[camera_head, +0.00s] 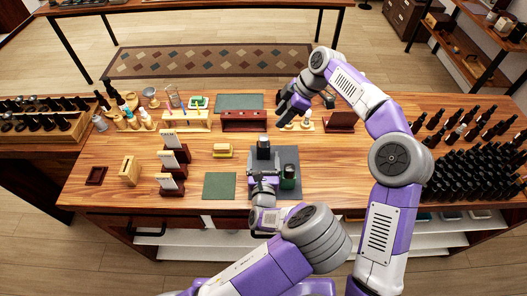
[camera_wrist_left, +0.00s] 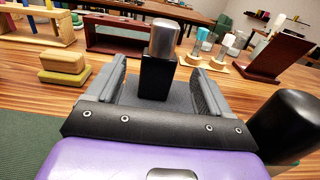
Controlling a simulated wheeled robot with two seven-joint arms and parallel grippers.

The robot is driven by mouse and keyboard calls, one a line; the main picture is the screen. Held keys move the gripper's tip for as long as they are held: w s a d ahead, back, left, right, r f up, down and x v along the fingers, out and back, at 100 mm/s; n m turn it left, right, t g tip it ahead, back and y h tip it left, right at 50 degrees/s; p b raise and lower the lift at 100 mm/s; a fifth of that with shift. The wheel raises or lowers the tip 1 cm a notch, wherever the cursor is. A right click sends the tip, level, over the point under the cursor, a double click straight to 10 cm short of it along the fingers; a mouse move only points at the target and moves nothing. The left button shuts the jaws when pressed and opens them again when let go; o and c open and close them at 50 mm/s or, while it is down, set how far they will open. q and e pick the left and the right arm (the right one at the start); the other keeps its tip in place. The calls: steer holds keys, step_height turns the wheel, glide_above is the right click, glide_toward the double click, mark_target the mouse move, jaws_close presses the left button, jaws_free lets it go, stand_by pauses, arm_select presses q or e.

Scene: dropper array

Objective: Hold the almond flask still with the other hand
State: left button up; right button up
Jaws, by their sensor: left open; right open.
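A dark flask with a silver-grey cap (camera_head: 263,152) stands upright on the grey mat (camera_head: 288,155); no label on it can be read. In the left wrist view this flask (camera_wrist_left: 158,75) appears centred between the fingers, with a gap on each side. My left gripper (camera_head: 263,174) is open on the near side of it, low over the mat. A second, dark green flask with a black top (camera_head: 288,178) stands right of my left gripper; its black top (camera_wrist_left: 285,120) looms at the right in the wrist view. My right gripper (camera_head: 291,115) is open and empty farther back, near small droppers.
A dark red rack (camera_head: 244,121) and a small stand with pale droppers (camera_head: 306,126) are behind the mat. A yellow block (camera_head: 222,151) and a green mat (camera_head: 219,186) lie to the left. Many black bottles (camera_head: 470,172) crowd the right side.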

mark_target(263, 151)
arm_select(q)
step_height(263, 151, down, 2)
steer(key=w, duration=0.7)
steer(key=shift+w+r, duration=0.25)
steer(key=shift+r, duration=0.05)
steer(key=c, duration=1.2)
steer(key=o, duration=0.5)
steer(key=c, duration=0.5)
steer(key=shift+o, duration=0.2)
